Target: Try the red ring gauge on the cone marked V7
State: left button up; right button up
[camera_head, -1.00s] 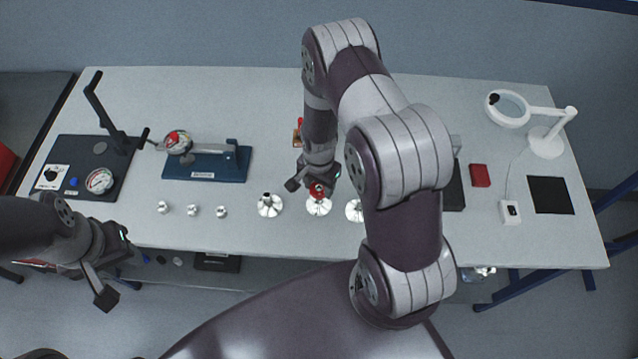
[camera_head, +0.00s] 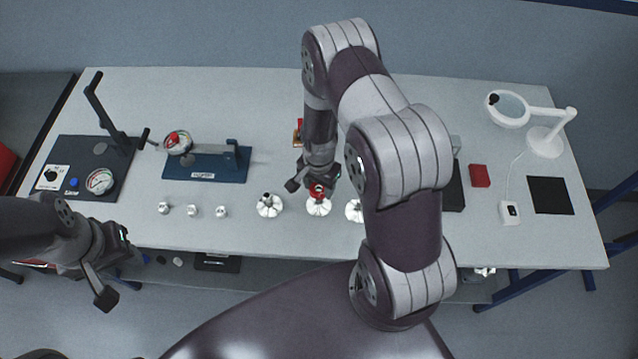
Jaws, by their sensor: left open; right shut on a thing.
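The red ring gauge (camera_head: 317,191) is in my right gripper (camera_head: 314,184), which is shut on it. The ring sits at the top of the middle one of three silver cones (camera_head: 318,208). I cannot tell whether it rests on that cone or is held just over it. Another cone (camera_head: 269,206) stands to its left, and a third cone (camera_head: 354,211) to its right is partly hidden by my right arm. The V7 mark is too small to read. My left gripper (camera_head: 113,267) is open and empty, off the front left edge of the table.
Several small silver parts (camera_head: 192,211) stand left of the cones. A blue fixture with a dial (camera_head: 205,166) and a black stand base (camera_head: 72,165) are at the left. A red block (camera_head: 480,176), a black mat (camera_head: 551,195) and a magnifier lamp (camera_head: 546,141) are at the right.

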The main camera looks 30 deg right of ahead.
jog(key=shift+f+b, duration=0.7)
jog(key=shift+f, duration=0.2)
jog(key=shift+r, duration=0.2)
dwell(1.2)
jog(key=shift+r+p, duration=1.7)
jog(key=shift+r, duration=0.2)
notch_tip(320, 180, up, 5)
jog(key=p, duration=0.4)
